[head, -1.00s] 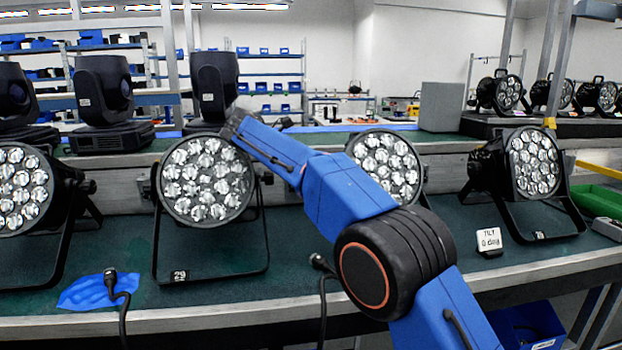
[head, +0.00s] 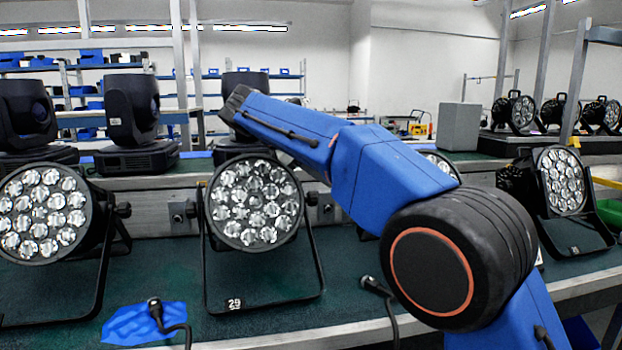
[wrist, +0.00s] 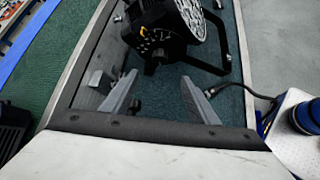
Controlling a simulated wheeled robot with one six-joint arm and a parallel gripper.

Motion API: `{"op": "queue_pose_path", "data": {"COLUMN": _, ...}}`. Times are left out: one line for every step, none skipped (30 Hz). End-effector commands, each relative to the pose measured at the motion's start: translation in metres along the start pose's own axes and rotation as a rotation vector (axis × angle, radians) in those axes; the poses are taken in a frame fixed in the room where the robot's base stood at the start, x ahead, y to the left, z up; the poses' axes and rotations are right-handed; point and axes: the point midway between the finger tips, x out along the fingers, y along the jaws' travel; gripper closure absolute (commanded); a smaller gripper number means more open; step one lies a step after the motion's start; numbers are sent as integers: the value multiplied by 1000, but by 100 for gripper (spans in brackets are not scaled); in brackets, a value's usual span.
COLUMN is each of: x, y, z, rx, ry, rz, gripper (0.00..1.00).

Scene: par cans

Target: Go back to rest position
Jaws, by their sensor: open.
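My gripper (wrist: 160,98) shows in the wrist view with its two grey fingers apart and nothing between them. A par can (wrist: 165,25) on its black stand lies beyond the fingertips in that view, apart from them.
Another par can (head: 45,212) stands at the left and one at the right (head: 561,182). A further one (head: 440,163) is mostly hidden by my arm. Moving heads (head: 132,120) stand on the shelf behind. A blue cloth (head: 140,324) and black cables lie on the green bench top.

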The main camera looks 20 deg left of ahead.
Motion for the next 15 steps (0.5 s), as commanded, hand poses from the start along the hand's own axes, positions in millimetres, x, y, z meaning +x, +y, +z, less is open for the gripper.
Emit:
{"op": "queue_pose_path", "data": {"x": -1, "y": -1, "z": 4, "rx": 2, "ry": 0, "rz": -1, "gripper": 46}}
{"op": "queue_pose_path", "data": {"x": -1, "y": -2, "z": 5, "rx": 2, "ry": 0, "rz": -1, "gripper": 46}}
{"op": "queue_pose_path", "data": {"x": -1, "y": -2, "z": 6, "rx": 2, "ry": -1, "rz": -2, "gripper": 46}}
{"op": "queue_pose_path", "data": {"x": -1, "y": -3, "z": 7, "rx": 2, "ry": -1, "rz": -2, "gripper": 46}}
{"op": "queue_pose_path", "data": {"x": -1, "y": -3, "z": 8, "rx": 2, "ry": -1, "rz": -2, "gripper": 46}}
{"op": "queue_pose_path", "data": {"x": -1, "y": -3, "z": 8, "rx": 2, "ry": -1, "rz": -2, "gripper": 46}}
{"op": "queue_pose_path", "data": {"x": -1, "y": -3, "z": 8, "rx": 2, "ry": -1, "rz": -2, "gripper": 46}}
{"op": "queue_pose_path", "data": {"x": -1, "y": -3, "z": 8, "rx": 2, "ry": -1, "rz": -2, "gripper": 46}}
{"op": "queue_pose_path", "data": {"x": -1, "y": -3, "z": 8, "rx": 2, "ry": -1, "rz": -2, "gripper": 46}}
{"op": "queue_pose_path", "data": {"x": -1, "y": -3, "z": 8, "rx": 2, "ry": -1, "rz": -2, "gripper": 46}}
{"op": "queue_pose_path", "data": {"x": -1, "y": -3, "z": 8, "rx": 2, "ry": -1, "rz": -2, "gripper": 46}}
{"op": "queue_pose_path", "data": {"x": -1, "y": -3, "z": 8, "rx": 2, "ry": -1, "rz": -2, "gripper": 46}}
{"op": "queue_pose_path", "data": {"x": -1, "y": -3, "z": 8, "rx": 2, "ry": -1, "rz": -2, "gripper": 46}}
{"op": "queue_pose_path", "data": {"x": -1, "y": -3, "z": 8, "rx": 2, "ry": -1, "rz": -3, "gripper": 46}}
{"op": "queue_pose_path", "data": {"x": 0, "y": -4, "z": 10, "rx": 5, "ry": 0, "rz": -3, "gripper": 46}}
